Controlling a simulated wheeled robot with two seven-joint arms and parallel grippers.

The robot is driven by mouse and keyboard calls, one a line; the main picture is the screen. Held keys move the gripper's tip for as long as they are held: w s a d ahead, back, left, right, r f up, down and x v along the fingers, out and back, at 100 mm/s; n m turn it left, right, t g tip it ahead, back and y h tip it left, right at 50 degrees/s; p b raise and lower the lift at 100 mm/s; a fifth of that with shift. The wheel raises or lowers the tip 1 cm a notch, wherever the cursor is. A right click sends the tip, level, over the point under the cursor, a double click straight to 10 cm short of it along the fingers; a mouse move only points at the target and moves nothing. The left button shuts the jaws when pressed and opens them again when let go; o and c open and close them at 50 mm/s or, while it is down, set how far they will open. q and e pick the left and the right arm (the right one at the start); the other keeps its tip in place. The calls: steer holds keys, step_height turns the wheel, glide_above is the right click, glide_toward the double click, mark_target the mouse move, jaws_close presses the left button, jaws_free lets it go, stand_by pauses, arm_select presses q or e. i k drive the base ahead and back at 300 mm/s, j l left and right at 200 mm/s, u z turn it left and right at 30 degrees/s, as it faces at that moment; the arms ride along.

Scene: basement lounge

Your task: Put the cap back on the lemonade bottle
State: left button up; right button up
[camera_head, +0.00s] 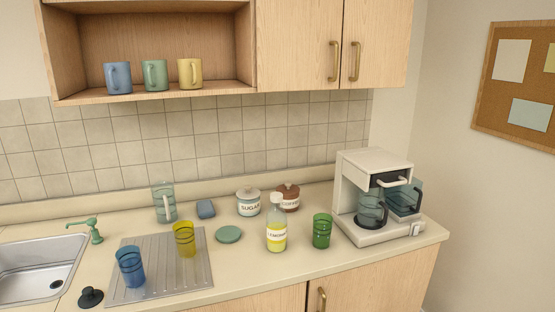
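The lemonade bottle (276,238) stands upright on the counter, right of the middle. It has yellow liquid, a pale label and a whitish top. I cannot tell whether that top is a cap or the bare neck. No separate piece is clearly a bottle cap. A flat green disc (228,235) lies on the counter just left of the bottle. A small black knobbed piece (91,297) lies by the sink at the front left. Neither of my grippers is in view.
A green glass (321,231) and a coffee machine (362,177) stand right of the bottle. Sugar (248,202) and coffee (288,197) jars are behind it. Blue (130,267) and yellow (184,239) glasses stand on the drainboard (160,285). Counter in front of the bottle is clear.

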mark_target(276, 216)
steer(key=i+j, duration=0.15)
steer(key=i, duration=0.35)
steer(key=i+j+z, duration=0.15)
steer(key=i, duration=0.4)
